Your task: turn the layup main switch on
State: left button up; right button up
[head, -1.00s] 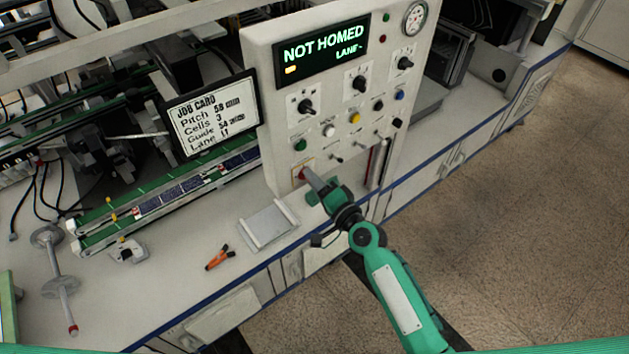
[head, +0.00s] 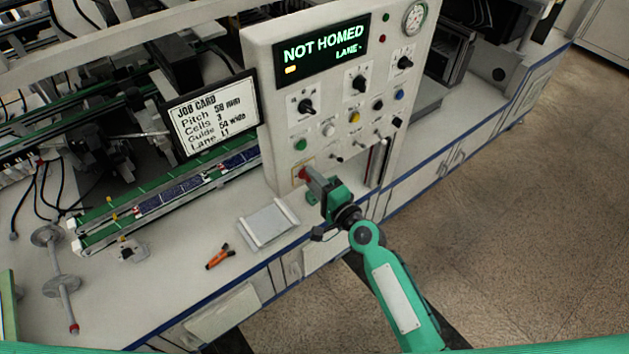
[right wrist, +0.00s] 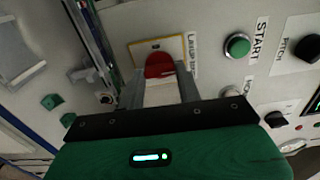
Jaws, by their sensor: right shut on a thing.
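The layup main switch (right wrist: 159,66) is a red knob on a yellow-edged plate, low on the left of the control panel. Its label is partly readable in the right wrist view. In the head view the red knob (head: 301,174) shows just beyond my fingertips. My right gripper (right wrist: 158,85) is shut on the red knob, with one finger at each side of it. In the head view my right gripper (head: 309,176) reaches the panel from the lower right. The panel display (head: 322,48) reads NOT HOMED. My left gripper is not in view.
The control panel (head: 270,95) carries knobs, buttons and small toggles above the switch; a green START button (right wrist: 238,45) is close by. A job card (head: 212,113) stands left. A white tray (head: 268,226) and orange-handled tool (head: 218,257) lie on the bench.

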jog(key=o, duration=1)
jog(key=shift+s, duration=0.1)
jog(key=b+v, duration=0.4)
jog(key=v, duration=0.9)
jog(key=shift+s+d, duration=0.25)
jog(key=shift+d, duration=0.05)
